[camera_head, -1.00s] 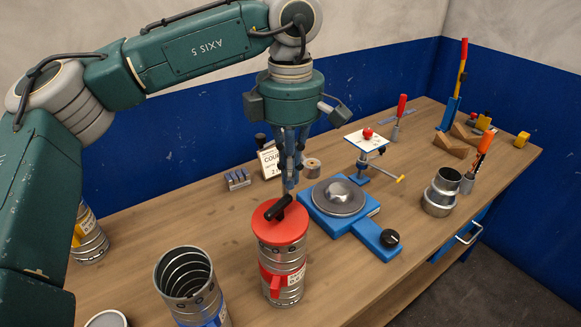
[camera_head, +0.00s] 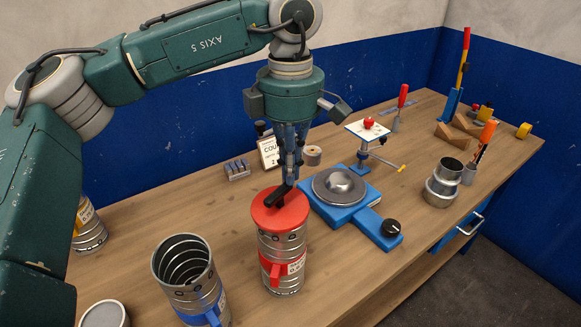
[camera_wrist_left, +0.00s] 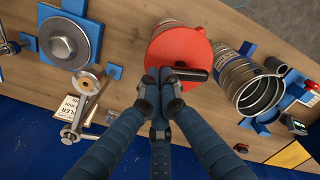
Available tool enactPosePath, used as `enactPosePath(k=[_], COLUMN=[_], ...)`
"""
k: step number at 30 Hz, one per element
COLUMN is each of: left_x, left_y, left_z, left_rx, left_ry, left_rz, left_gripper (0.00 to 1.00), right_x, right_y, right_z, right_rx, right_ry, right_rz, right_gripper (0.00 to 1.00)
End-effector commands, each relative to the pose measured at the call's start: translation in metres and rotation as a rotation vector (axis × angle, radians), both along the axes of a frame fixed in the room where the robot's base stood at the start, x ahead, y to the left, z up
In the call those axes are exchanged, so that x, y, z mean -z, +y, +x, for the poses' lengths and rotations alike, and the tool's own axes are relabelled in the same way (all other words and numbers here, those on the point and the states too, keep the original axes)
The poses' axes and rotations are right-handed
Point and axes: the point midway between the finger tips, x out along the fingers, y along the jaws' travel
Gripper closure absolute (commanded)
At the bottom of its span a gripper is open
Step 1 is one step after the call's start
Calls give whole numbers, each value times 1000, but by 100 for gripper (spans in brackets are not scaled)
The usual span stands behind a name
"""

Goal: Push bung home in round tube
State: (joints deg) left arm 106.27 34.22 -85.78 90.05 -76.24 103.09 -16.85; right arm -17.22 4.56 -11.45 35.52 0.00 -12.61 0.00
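The bung is a red disc (camera_head: 292,217) with a black bar handle (camera_head: 275,197), seated on top of the round tube (camera_head: 283,253), a ribbed metal tube with a red band and tag. The tube stands upright on the bench. My left gripper (camera_head: 290,178) comes down from above, its fingers bunched together at the far end of the handle. In the left wrist view the fingertips (camera_wrist_left: 163,80) meet one end of the handle (camera_wrist_left: 190,75), over the red disc (camera_wrist_left: 178,50). I see no clear grip around the handle. The joint inside the tube is hidden. My right gripper is out of view.
An open ribbed tube with a blue band (camera_head: 183,262) stands close left. A blue turntable base (camera_head: 352,222) with a grey disc lies just right. A small sign (camera_head: 268,153) and a clamp stand (camera_head: 363,160) stand behind. Stacked metal collars (camera_head: 441,188) are farther right.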

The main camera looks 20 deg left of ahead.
Motion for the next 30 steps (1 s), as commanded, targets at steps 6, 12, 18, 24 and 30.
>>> enactPosePath(k=[6, 12, 18, 24, 30], left_x=[3, -7, -26, -33, -66], left_y=[0, 0, 0, -1, -1], left_z=[0, 0, 0, 0, 1], left_rx=[0, 1, 1, 0, -1], left_ry=[1, 0, 0, -1, -5], left_rz=[1, -1, 0, -1, -2], left_gripper=[100, 100, 100, 100, 100], right_x=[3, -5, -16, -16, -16], right_y=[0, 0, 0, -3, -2], right_z=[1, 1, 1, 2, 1], right_rx=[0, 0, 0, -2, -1], right_ry=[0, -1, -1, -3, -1], right_rz=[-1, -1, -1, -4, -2], right_gripper=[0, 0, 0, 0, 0])
